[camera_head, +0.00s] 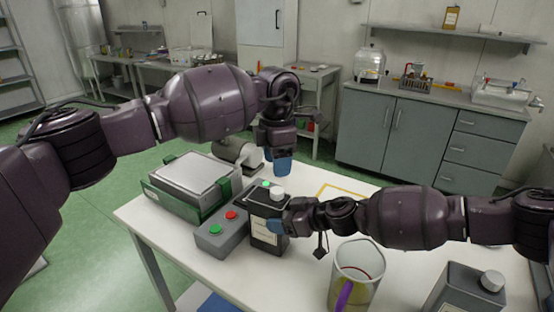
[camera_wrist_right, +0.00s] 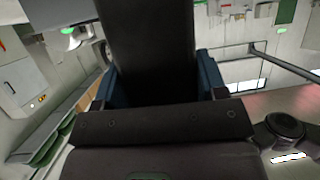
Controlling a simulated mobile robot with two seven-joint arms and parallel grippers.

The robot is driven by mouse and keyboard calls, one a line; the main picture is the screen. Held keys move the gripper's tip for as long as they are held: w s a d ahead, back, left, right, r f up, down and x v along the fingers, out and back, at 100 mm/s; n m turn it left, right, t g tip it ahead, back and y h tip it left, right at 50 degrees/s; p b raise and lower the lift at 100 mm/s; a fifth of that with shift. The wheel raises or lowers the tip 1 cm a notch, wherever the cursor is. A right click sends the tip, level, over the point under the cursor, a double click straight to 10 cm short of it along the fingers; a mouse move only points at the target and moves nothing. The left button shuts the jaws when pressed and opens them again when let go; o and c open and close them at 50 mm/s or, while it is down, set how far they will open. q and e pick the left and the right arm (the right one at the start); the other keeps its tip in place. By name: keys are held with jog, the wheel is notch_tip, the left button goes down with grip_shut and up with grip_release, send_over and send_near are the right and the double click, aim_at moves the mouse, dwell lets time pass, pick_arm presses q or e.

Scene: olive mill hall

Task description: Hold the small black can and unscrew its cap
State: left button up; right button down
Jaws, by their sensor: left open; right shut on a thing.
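The small black can (camera_head: 267,232) stands upright on the white table, with a pale label on its front. Its whitish cap (camera_head: 277,193) sits on top at the right. My right gripper (camera_head: 279,227) is shut on the can's body from the right. In the right wrist view the can (camera_wrist_right: 150,45) fills the gap between the blue fingers; its cap is not clear there. My left gripper (camera_head: 283,166) is open and empty, pointing down above and slightly behind the cap, apart from it.
A grey button box (camera_head: 222,238) stands close left of the can, before a green-framed device (camera_head: 190,183). A pale jug (camera_head: 357,266) with a purple item and a larger grey can (camera_head: 462,291) stand at the front right. A yellow outline (camera_head: 340,190) marks bare table behind.

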aim_at(277, 190)
pick_arm(q)
jog(key=m, duration=1.4)
jog(key=shift+m, duration=0.3)
jog(key=shift+f, duration=4)
